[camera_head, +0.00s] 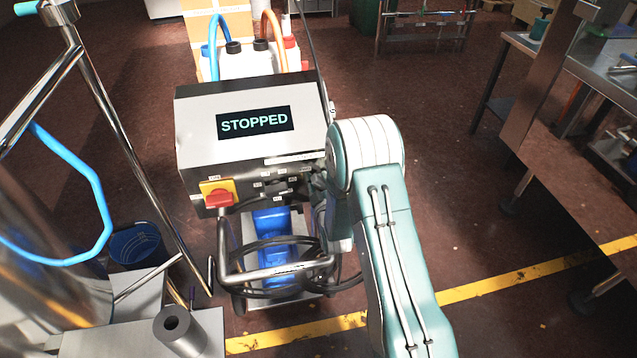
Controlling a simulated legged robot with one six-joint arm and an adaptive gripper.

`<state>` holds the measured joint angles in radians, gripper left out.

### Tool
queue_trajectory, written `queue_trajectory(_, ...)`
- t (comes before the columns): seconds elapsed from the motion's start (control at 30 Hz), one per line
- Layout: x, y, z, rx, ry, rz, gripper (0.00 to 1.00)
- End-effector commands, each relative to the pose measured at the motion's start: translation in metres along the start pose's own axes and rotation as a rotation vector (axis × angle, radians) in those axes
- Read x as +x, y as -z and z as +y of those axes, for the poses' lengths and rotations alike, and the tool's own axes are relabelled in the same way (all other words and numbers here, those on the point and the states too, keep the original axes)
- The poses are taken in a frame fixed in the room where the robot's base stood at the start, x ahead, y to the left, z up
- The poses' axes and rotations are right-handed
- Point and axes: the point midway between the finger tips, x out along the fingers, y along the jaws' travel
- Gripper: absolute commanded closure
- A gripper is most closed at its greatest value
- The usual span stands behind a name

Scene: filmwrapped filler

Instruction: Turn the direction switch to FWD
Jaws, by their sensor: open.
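A grey control box (235,145) on a wheeled cart has a display (255,122) reading "STOPPED". Its front panel carries a cluster of small white labels around a dark knob area (275,186), which seems to be the direction switch. The lettering is too small to read, and I cannot tell which way the switch points. My arm comes up from the bottom and bends toward the right side of the panel. My dark gripper (308,182) is small and partly hidden by the arm, close to the labels. It is open; I cannot tell whether it touches the switch.
A red rotary switch on a yellow plate (218,193) is left on the same panel. A bent metal handle (275,270) and looped black cables are below. A steel frame with a blue hose (85,170) stands left, and a metal table (590,75) right.

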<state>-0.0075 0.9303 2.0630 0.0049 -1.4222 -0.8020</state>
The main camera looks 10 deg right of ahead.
Motion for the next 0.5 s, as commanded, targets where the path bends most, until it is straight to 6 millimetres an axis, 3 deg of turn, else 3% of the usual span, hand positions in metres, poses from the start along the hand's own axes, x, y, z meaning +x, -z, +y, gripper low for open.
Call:
queue_trajectory(0.23, -0.012, -0.001, 0.000, 0.000, 0.000, -0.002, 0.34)
queue_trajectory(0.5, -0.066, 0.000, -0.002, -0.001, 0.002, -0.003, 0.34)
